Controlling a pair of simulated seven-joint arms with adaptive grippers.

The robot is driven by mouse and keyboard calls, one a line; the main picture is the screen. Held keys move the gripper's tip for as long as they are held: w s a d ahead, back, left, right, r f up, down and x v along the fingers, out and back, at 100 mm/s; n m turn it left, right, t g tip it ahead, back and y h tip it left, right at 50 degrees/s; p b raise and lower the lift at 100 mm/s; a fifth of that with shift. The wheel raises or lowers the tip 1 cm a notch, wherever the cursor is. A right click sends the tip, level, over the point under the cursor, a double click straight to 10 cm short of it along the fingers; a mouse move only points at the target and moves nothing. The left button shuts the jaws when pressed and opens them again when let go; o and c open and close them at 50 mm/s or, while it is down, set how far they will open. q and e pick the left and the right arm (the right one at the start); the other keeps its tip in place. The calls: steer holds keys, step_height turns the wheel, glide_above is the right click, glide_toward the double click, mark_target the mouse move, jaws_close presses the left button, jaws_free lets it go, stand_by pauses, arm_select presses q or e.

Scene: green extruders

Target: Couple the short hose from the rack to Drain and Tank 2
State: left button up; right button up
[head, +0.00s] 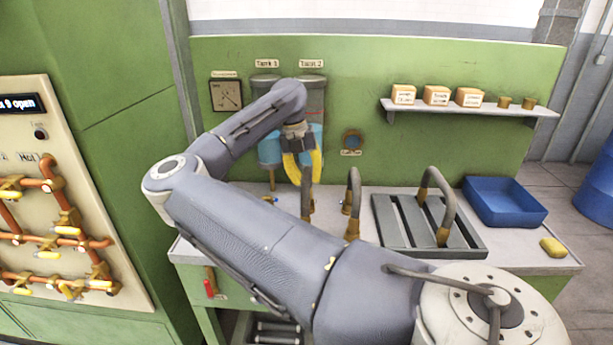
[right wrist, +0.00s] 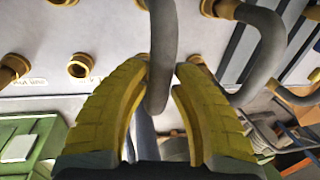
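My right gripper (head: 306,182) has its yellow fingers pointing down over the counter, in front of the tanks. In the right wrist view a grey hose (right wrist: 163,40) runs between the fingertips (right wrist: 163,70), which close in on both sides of it. Its lower end is hard to see. A second arched hose (head: 354,188) stands on brass fittings to the right. A third hose (head: 447,198) arches over the slatted grey rack (head: 392,222). Tank 2 (head: 313,101) is on the green back wall, beside Tank 1 (head: 265,95). The Drain label is not readable. My left gripper is out of view.
Bare brass ports (right wrist: 80,66) sit on the counter (head: 345,262). A blue tray (head: 505,203) and a yellow sponge (head: 553,247) lie at right. A shelf (head: 470,108) holds small boxes. A pipe panel (head: 75,180) stands left. My right arm hides much of the counter front.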

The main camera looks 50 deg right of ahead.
steer(key=o, duration=0.4)
